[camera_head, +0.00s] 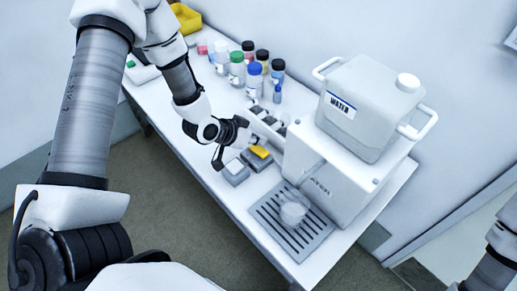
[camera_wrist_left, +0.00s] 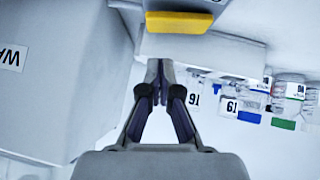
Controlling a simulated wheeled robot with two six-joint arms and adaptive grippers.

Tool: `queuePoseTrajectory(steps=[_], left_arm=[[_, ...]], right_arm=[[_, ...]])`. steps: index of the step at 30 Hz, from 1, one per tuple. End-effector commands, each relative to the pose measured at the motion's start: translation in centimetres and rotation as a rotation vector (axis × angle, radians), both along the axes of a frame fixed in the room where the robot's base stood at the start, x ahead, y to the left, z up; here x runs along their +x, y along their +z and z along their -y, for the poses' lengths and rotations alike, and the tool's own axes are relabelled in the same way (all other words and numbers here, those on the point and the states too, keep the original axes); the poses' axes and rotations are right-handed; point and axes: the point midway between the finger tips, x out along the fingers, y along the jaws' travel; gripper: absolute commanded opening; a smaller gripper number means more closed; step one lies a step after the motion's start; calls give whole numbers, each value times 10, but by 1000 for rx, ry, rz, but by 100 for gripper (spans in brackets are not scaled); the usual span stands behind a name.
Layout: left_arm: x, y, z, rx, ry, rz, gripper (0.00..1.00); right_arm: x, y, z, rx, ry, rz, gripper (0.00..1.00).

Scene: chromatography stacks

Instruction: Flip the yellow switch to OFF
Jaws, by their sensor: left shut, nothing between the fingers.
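The yellow switch (camera_head: 260,152) sits on a small grey box on the white bench, left of the water machine. In the left wrist view the yellow switch (camera_wrist_left: 180,22) is at the top, on the edge of its grey box. My left gripper (camera_head: 252,138) is just above and behind the yellow switch in the head view. In the left wrist view its fingertips (camera_wrist_left: 160,66) are together and empty, slightly below the switch in the picture; contact cannot be told. Whether the switch reads ON or OFF is not legible. My right gripper is out of view.
A second box with a pale switch (camera_head: 236,169) stands beside the yellow one. The water machine (camera_head: 316,172) with its tank (camera_head: 365,105) is close on the right, above a drip tray (camera_head: 265,217) holding a clear vessel. Several capped bottles (camera_head: 237,70) stand behind the gripper.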

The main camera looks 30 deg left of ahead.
Motion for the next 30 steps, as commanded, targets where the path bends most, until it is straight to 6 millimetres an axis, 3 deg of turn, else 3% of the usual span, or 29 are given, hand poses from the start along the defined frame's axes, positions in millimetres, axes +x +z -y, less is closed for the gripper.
queuePoseTrajectory(steps=[3,7,22,30], left_arm=[[-4,-20,3,-2,2,-8,0],[-4,-30,4,-2,3,-5,0],[-6,-40,9,67,1,19,0],[-4,-36,6,59,5,19,0]], right_arm=[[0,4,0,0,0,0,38],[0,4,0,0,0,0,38],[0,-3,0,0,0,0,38],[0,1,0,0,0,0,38]])
